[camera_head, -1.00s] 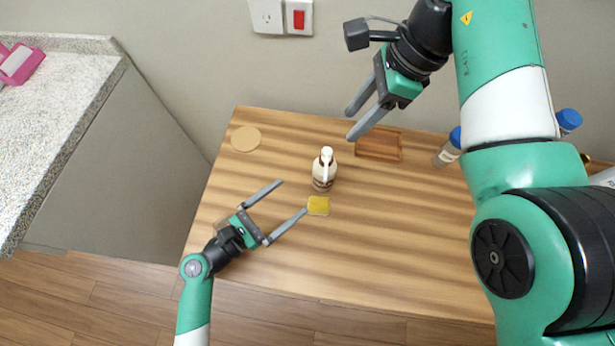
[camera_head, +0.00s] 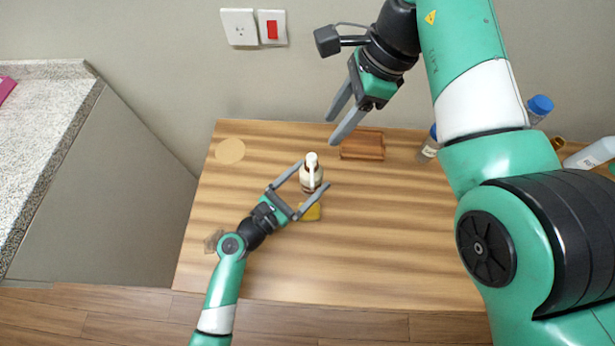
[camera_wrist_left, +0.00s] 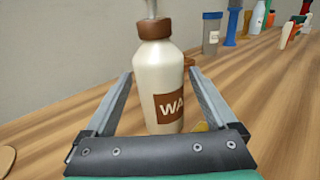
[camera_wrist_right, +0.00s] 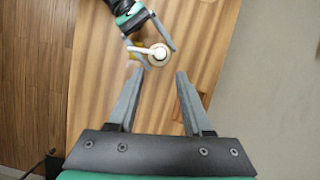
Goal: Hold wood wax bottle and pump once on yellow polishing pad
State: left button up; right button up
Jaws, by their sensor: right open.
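The wood wax bottle (camera_head: 312,178) stands upright on the wooden table, cream with a brown collar and a white pump on top. My left gripper (camera_head: 316,174) is open, with its fingers on either side of the bottle. In the left wrist view the bottle (camera_wrist_left: 160,85) stands between the spread fingers, with no clear contact. The yellow polishing pad (camera_head: 310,212) lies on the table just in front of the bottle, partly behind a left finger. My right gripper (camera_head: 338,120) is open and empty above the back of the table. The right wrist view shows the pump head (camera_wrist_right: 159,53) from above.
A wooden tray (camera_head: 362,150) lies at the back of the table. A round tan disc (camera_head: 230,151) lies at the back left. Blue-capped bottles (camera_head: 428,150) stand at the back right. The front middle of the table (camera_head: 370,240) is clear.

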pick_arm(q)
jog(key=c, duration=1.2)
jog(key=shift+c, duration=0.8)
pick_arm(e)
jog(key=shift+c, duration=1.6)
jog(key=shift+m, duration=1.2)
grip_shut()
jog(key=shift+s+a+f+m+t+y, duration=0.1)
jog(key=shift+a+f+m, duration=0.8)
jog(key=shift+m, duration=4.95)
jog(key=shift+s+a+f+m+t+y, duration=0.2)
jog(key=shift+f+m, duration=1.15)
jog(key=shift+m, duration=4.55)
jog(key=shift+w+a+f+m, duration=0.1)
jog(key=shift+a+f+m, duration=0.85)
jog(key=shift+m, duration=4.9)
